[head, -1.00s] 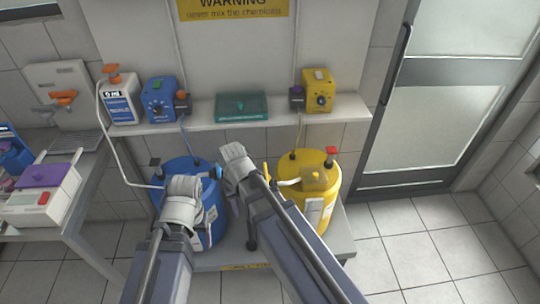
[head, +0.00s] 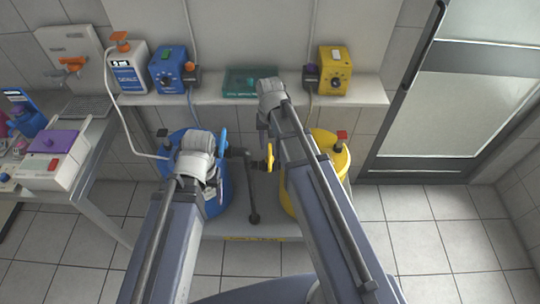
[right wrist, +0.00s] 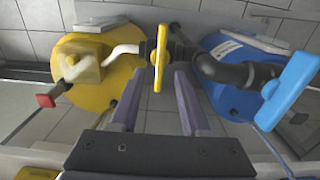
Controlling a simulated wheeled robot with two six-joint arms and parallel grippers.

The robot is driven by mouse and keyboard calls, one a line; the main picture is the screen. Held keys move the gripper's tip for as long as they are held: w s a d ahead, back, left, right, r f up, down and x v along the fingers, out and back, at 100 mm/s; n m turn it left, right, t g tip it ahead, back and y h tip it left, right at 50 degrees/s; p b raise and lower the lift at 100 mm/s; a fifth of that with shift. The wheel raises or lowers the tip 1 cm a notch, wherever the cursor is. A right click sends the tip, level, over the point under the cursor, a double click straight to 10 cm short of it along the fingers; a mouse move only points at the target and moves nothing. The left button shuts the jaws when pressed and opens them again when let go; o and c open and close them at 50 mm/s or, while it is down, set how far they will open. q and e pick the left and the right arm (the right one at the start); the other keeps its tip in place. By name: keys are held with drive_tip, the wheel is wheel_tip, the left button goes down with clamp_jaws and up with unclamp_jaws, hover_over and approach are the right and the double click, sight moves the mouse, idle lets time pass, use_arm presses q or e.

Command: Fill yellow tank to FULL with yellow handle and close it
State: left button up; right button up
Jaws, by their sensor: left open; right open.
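The yellow tank (head: 330,150) stands right of the blue tank (head: 215,195) and is partly hidden by my right arm. The yellow handle (head: 269,157) sits on the dark pipe between the tanks. In the right wrist view, the yellow handle (right wrist: 159,60) lies lengthwise just beyond and between the spread fingers of my right gripper (right wrist: 160,82), which is open and empty. In the head view, my right gripper's fingers are hidden by its arm. My left gripper (head: 197,165) is over the blue tank, its fingers not clearly seen. The tank's fill level is not visible.
A blue handle (head: 223,143) is on the same pipework, close to my left gripper; it shows large in the right wrist view (right wrist: 292,88). A shelf (head: 220,100) behind holds a yellow box (head: 334,70), a blue box (head: 168,70) and a teal case (head: 249,80). Clear floor lies right.

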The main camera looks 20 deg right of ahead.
sight(270, 155)
wheel_tip(270, 155, down, 6)
drive_tip(key=b, duration=0.5)
drive_tip(key=shift+r, duration=0.1)
clamp_jaws()
